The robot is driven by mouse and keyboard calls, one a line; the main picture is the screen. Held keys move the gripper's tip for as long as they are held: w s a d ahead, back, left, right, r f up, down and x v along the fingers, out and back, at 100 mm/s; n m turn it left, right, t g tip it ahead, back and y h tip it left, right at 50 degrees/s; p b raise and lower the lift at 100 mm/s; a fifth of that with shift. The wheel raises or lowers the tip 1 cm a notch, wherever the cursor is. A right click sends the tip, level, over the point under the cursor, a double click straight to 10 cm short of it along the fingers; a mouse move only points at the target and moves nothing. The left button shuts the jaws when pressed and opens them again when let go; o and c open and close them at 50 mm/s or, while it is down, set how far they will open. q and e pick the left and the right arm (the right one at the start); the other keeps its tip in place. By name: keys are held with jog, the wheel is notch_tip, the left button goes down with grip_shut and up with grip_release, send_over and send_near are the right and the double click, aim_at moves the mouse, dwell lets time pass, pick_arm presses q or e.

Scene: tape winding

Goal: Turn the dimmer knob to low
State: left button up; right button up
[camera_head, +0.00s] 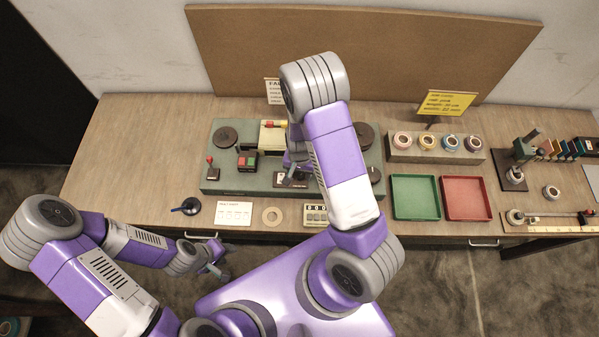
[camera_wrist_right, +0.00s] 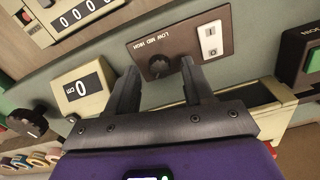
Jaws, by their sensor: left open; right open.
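The dimmer knob (camera_wrist_right: 158,66) is a small dark round knob on a brown plate (camera_wrist_right: 180,42) marked LOW, MID and HIGH in the right wrist view. Which mark it points to is too small to tell. My right gripper (camera_wrist_right: 160,72) is open, with one fingertip on each side of the knob in that view; I cannot tell whether they touch it. In the head view my right gripper (camera_head: 298,163) is over the green machine base, and my arm hides part of the plate. My left gripper (camera_head: 218,264) is open and empty in front of the table edge.
A white rocker switch (camera_wrist_right: 210,40) shares the plate with the knob. A counter reading 0 cm (camera_wrist_right: 82,90) and a black knob (camera_wrist_right: 28,122) are close by. A green tray (camera_head: 415,197) and a red tray (camera_head: 466,198) lie to the right of the machine.

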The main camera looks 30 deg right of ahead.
jog(key=shift+f, duration=0.35)
grip_shut()
